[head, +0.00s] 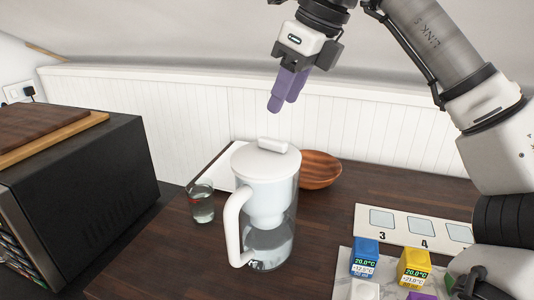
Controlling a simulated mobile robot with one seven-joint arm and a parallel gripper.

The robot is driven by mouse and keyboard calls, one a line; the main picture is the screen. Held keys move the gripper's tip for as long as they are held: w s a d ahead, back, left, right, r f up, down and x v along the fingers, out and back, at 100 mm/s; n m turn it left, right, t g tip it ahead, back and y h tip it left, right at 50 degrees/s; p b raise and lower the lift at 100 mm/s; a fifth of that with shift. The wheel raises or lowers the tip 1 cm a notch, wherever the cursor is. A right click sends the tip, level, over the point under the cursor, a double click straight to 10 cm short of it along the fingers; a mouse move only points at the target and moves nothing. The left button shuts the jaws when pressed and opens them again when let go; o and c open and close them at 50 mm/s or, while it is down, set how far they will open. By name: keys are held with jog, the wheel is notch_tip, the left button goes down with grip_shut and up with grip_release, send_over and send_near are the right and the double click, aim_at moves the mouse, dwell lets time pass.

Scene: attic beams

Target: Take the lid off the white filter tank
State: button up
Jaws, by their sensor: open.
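The white filter tank (267,213) is a clear jug with a white inner part and a white handle on its left side. It stands upright on the dark wooden table. Its white lid (256,162) sits on top, with a raised white grip (273,145) at the back right of the lid. My gripper (278,106) has purple fingers and is above the lid, apart from it, pointing down. It is open and nothing shows between its fingers.
A glass of water (202,205) stands left of the tank. A wooden bowl (320,168) is behind it to the right. Blue (364,256) and yellow (413,267) blocks and a numbered card (400,225) lie at the right. A black cabinet (85,180) is at the left.

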aim_at(263, 138)
jog(key=x, duration=0.4)
jog(key=p+x, duration=0.1)
jog(key=x, duration=0.3)
jog(key=shift+w+a+f, duration=0.2)
jog(key=shift+w+a, duration=0.05)
jog(key=shift+a, duration=0.1)
grip_shut()
